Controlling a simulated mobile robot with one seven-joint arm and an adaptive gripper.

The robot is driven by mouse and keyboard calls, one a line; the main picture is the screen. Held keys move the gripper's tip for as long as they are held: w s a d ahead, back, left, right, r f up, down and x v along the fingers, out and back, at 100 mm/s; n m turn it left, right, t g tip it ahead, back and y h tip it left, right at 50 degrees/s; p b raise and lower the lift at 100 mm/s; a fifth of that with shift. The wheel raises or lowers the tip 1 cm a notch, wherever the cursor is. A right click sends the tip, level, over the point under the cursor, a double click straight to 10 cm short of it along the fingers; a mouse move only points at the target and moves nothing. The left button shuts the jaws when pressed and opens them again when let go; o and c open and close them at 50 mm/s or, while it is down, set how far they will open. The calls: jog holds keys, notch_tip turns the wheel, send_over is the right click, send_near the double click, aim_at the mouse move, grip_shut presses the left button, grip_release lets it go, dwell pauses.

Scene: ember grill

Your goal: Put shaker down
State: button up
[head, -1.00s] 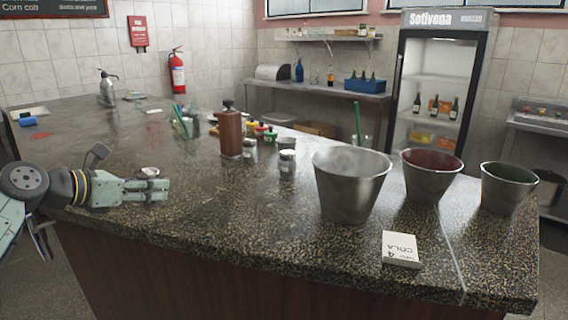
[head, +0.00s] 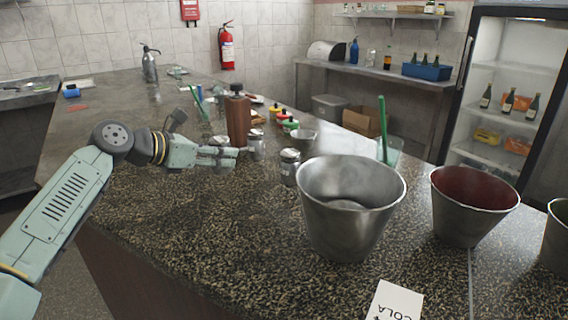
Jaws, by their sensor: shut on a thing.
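My gripper (head: 228,155) is at the left over the dark speckled counter (head: 190,220), with its fingers pointing right. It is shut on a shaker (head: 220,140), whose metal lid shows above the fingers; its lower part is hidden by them. I cannot tell whether the shaker's base touches the counter. A similar shaker (head: 257,146) with a metal lid stands just right of the fingertips. Another shaker (head: 290,166) stands further right and nearer to the front.
A brown pepper mill (head: 238,118) stands behind the fingertips. Metal buckets (head: 350,210) (head: 470,207) stand to the right. Small coloured bottles (head: 290,126), a metal cup (head: 303,141) and a glass with a green straw (head: 388,150) stand behind. The counter's front left is clear.

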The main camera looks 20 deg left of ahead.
jog(key=w+d+p, duration=0.1)
jog(key=w+d, duration=0.1)
jog(key=w, duration=0.2)
jog(key=w+d+p, duration=0.2)
jog(key=w+d, duration=0.1)
jog(key=w, duration=0.1)
jog(key=w+d+f+p, duration=0.1)
jog(key=w+d+p, duration=0.1)
jog(key=w, duration=0.3)
jog(key=shift+d+f, duration=0.1)
jog(key=shift+d, duration=0.15)
jog(key=f+p, duration=0.3)
jog(key=shift+w+d+f, duration=0.2)
jog(key=shift+w+f, duration=0.05)
jog(key=shift+w, duration=0.1)
jog(key=shift+f+b, duration=0.35)
jog(key=shift+b, duration=0.05)
jog(key=o, duration=1)
jog(key=shift+r, duration=0.1)
jog(key=shift+c, duration=0.2)
